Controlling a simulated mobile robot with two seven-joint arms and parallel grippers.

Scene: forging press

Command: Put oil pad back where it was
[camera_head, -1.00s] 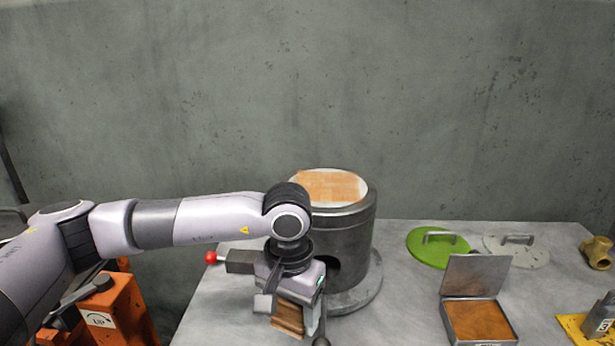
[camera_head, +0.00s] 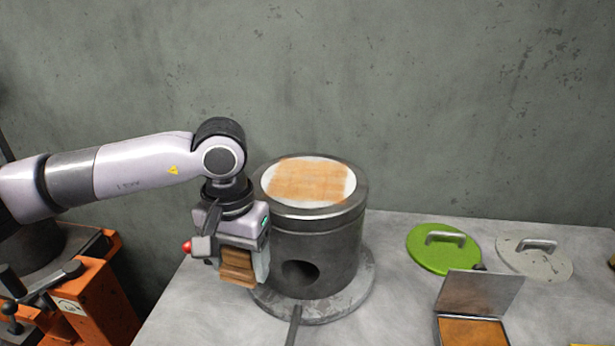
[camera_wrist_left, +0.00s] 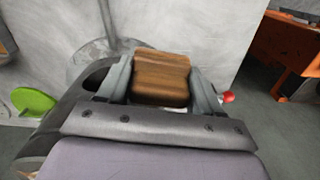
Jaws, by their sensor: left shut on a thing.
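My left gripper (camera_head: 240,270) is shut on the oil pad (camera_head: 238,266), a brown wood-coloured block. It holds the pad at the left side of a dark metal cylinder (camera_head: 320,245). The left wrist view shows the pad (camera_wrist_left: 161,78) between the two fingers. The cylinder's white top bears an orange-brown oily patch (camera_head: 309,181). An open metal box (camera_head: 480,292) with a brown filling stands at the lower right of the head view, its lid raised; its front is cut off. My right gripper is not in view.
A green disc lid (camera_head: 428,257) and a grey disc lid (camera_head: 545,262), both with handles, lie on the grey table at the right. A red knob (camera_head: 187,247) shows beside my gripper. Orange machinery (camera_head: 95,300) stands at the left. Table between cylinder and box is clear.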

